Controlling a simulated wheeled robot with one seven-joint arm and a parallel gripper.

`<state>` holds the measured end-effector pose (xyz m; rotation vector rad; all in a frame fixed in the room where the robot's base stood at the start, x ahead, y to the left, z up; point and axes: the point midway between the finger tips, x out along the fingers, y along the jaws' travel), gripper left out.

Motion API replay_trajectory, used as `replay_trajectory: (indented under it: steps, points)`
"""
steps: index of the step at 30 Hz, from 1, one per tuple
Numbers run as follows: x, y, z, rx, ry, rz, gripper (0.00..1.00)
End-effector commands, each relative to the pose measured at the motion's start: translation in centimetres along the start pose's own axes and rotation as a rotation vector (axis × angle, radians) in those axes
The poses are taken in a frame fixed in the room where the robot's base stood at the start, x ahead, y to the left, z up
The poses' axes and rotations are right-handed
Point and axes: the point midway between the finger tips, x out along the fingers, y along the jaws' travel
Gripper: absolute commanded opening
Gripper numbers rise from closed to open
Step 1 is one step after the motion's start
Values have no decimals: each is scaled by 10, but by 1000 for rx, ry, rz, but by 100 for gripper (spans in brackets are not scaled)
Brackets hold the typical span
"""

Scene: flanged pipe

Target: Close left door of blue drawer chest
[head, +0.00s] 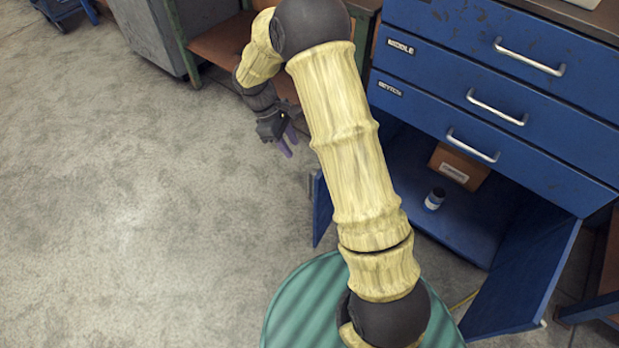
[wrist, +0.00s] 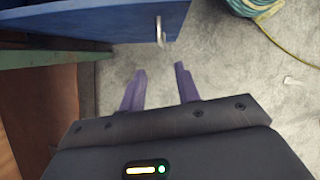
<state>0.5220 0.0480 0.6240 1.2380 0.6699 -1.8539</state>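The blue drawer chest (head: 480,75) stands at the right in the head view, with its lower compartment open. Its left door (head: 321,208) stands swung out, mostly hidden behind my arm. In the wrist view a blue panel with a metal handle, which looks like this door (wrist: 110,25), crosses the top left. My gripper (head: 287,143) is to the left of the chest and above the left door in the head picture. Its purple fingers (wrist: 160,88) are apart with only floor between them. The handle (wrist: 159,32) is ahead of the fingertips, and a gap shows between them.
The right door (head: 525,280) also stands open. A brown box (head: 458,166) and a small white-and-dark container (head: 434,198) are inside the compartment. A wooden-topped bench (head: 222,42) and a grey cabinet (head: 150,30) stand at the back. The floor at left is clear.

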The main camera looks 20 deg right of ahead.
Motion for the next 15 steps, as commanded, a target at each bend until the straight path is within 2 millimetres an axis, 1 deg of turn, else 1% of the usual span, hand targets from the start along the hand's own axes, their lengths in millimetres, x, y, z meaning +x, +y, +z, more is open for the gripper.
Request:
replay_trajectory:
  steps: [1, 15]
  points:
    - [12, -1, 0, 1, -3, -3, 33]
    - [96, -1, -1, 1, -1, -4, 33]
